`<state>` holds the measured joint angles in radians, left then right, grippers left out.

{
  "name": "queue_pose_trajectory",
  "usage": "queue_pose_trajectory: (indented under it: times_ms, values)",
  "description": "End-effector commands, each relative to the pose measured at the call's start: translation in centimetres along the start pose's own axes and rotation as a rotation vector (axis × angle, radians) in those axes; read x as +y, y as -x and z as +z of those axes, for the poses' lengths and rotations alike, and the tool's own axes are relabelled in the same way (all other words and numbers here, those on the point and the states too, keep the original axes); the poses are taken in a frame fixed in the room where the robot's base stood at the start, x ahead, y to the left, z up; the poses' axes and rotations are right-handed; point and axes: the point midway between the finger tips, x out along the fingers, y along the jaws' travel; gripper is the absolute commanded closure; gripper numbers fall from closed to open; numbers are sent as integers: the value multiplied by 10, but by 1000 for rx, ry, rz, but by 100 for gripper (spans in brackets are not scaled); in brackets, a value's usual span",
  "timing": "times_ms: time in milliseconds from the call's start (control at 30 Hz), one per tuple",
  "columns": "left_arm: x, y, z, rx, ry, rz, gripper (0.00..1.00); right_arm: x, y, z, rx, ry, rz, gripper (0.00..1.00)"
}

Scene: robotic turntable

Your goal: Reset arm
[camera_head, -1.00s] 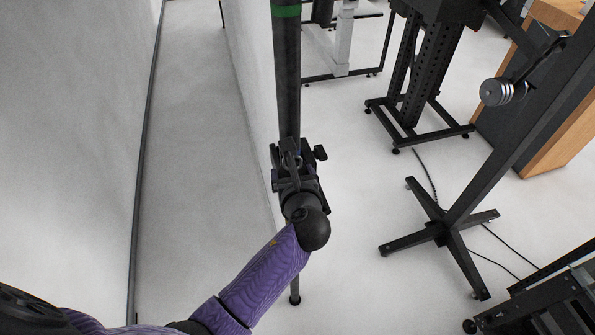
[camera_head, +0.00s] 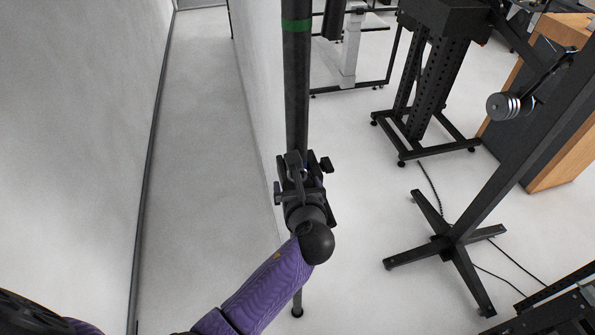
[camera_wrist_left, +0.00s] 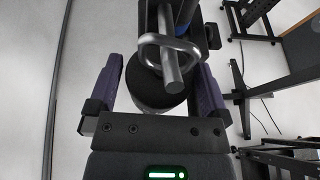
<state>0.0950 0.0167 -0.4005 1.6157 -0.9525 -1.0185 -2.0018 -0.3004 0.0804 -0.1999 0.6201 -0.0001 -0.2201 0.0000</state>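My left arm comes in from the bottom left of the head view, with a purple sleeve. Its wrist end is at a dark vertical pole (camera_head: 297,85) with a green band. A dark clamp-like part with a knob sits there, and the gripper is hard to tell from it in this view. In the left wrist view my left gripper (camera_wrist_left: 159,62) has its two purple-sided fingers wide apart. A metal loop and rod (camera_wrist_left: 172,60) and a dark round part (camera_wrist_left: 150,88) show between them; contact cannot be told. My right gripper is in neither view.
A pale wall (camera_head: 70,130) stands on the left. On the right are a black stand with a cross-shaped base (camera_head: 455,240) and round weights (camera_head: 503,105), a perforated black stand (camera_head: 430,85), and a wooden cabinet (camera_head: 560,165). Thin cables lie on the floor. Pale floor (camera_head: 350,180) is open right of the pole.

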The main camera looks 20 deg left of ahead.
Motion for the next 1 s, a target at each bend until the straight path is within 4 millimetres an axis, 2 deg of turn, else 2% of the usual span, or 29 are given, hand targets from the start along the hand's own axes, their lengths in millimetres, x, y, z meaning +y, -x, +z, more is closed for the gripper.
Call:
queue_pose_trajectory:
  times_ms: [133,300,400,500,667,767,900,1000]
  values:
    - [0,20,1,-2,0,-3,0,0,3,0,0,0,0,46]
    - [-1,65,1,-4,2,-4,0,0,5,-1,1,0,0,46]
    - [-1,85,1,-5,3,-4,0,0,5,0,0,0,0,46]
    - [-1,96,2,-7,2,-3,0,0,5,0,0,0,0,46]
    - [2,100,0,5,29,1,0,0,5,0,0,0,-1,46]
    - [22,99,-19,121,312,43,0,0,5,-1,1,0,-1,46]
    - [66,111,-61,374,1067,257,0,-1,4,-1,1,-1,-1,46]
    - [86,126,-80,481,1515,456,0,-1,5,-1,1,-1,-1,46]
